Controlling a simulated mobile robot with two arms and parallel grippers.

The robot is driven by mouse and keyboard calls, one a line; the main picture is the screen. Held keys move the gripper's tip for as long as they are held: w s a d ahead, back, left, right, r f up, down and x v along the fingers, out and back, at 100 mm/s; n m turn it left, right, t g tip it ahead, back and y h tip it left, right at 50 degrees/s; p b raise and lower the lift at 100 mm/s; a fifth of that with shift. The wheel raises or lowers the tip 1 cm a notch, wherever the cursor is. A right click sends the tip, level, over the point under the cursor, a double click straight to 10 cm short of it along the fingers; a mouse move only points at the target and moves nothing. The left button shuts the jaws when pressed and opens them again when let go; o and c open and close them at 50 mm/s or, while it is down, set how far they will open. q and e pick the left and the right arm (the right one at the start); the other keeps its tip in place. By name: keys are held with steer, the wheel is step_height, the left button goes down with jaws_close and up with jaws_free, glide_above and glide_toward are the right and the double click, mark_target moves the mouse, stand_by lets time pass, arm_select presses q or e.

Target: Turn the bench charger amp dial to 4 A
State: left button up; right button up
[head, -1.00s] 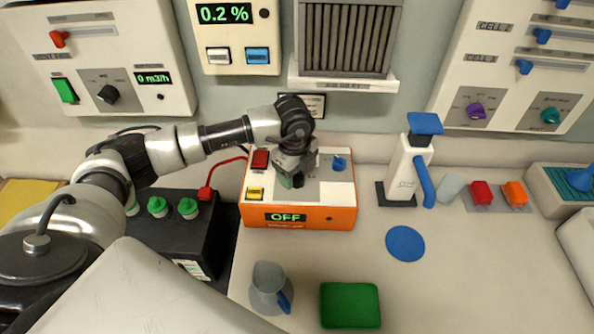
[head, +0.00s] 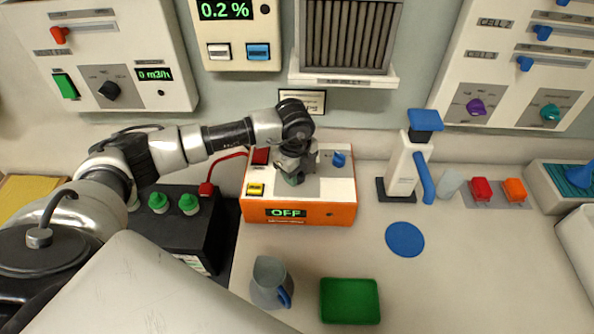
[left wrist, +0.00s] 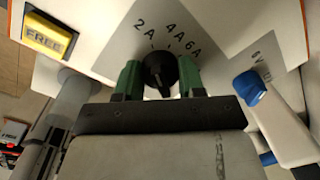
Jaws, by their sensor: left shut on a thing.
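The orange bench charger (head: 345,214) stands on the bench with a grey-white top, and its green display (head: 286,212) reads OFF. My left gripper (head: 294,179) reaches down to its top and hides the amp dial in the head view. In the left wrist view the black amp dial (left wrist: 160,70) sits between the two green fingertips of my left gripper (left wrist: 160,80), which is shut on it. Labels 2A, 4A and 6A (left wrist: 183,42) lie around its far side. Which label the dial points to, I cannot tell. My right gripper is not in view.
A black battery (head: 190,232) with green caps stands left. A grey jug (head: 268,280), green tray (head: 349,301) and blue disc (head: 405,239) lie in front; a white-blue device (head: 404,168) stands right.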

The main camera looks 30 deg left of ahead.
arm_select(q)
steer(key=m+b, duration=0.3)
steer(key=shift+f+m, duration=0.1)
steer(key=shift+m, duration=0.2)
steer(key=m+b, duration=0.2)
steer(key=shift+w+m, duration=0.1)
steer(key=shift+m, duration=0.2)
steer(key=shift+r+m+b, duration=0.2)
steer(key=shift+m+b, duration=0.3)
steer(key=shift+m, duration=0.2)
steer(key=o, duration=0.9)
